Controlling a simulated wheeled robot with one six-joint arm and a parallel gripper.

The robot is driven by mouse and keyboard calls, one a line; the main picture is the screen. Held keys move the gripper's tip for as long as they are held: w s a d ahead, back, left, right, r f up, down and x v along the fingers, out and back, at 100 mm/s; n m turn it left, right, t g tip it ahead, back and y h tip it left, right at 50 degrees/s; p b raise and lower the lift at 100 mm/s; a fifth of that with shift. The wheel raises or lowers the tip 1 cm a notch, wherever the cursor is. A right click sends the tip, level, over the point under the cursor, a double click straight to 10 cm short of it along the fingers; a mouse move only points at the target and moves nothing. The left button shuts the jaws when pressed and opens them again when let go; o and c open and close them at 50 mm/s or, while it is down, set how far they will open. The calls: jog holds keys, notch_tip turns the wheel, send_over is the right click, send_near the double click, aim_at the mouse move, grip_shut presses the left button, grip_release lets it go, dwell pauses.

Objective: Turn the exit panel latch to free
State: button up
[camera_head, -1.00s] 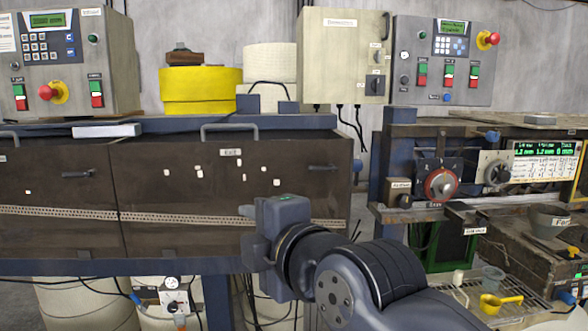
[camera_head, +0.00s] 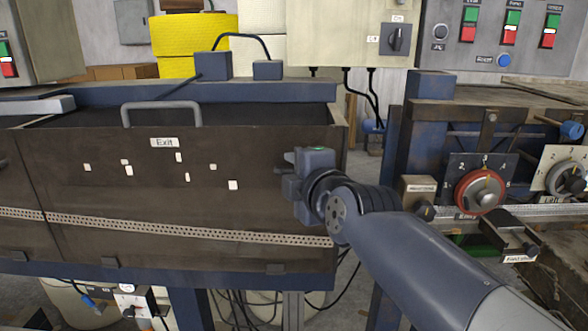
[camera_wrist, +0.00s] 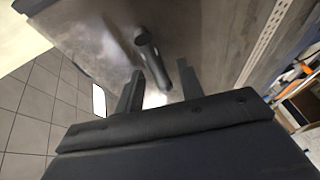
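The exit panel (camera_head: 90,185) is a dark brown board with an "Exit" label, a grey bar handle on top and several white patches. My gripper (camera_head: 291,170) is at its right end and hides the latch in the head view. In the wrist view the latch (camera_wrist: 147,48) is a dark rod with a rounded end, slanting across the panel face. My gripper (camera_wrist: 159,70) is open there, with its two fingers apart. The latch lies ahead of and between the fingertips; whether they touch it I cannot tell.
A perforated strip (camera_head: 180,227) runs along the panel's lower part. Right of the panel, past a gap with cables, stands a machine with a red-ringed dial (camera_head: 480,191). A yellow roll (camera_head: 190,40) sits behind. A tiled floor (camera_wrist: 35,105) shows in the wrist view.

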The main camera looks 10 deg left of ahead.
jog(key=shift+w, duration=0.15)
jog(key=shift+c, duration=0.4)
grip_shut()
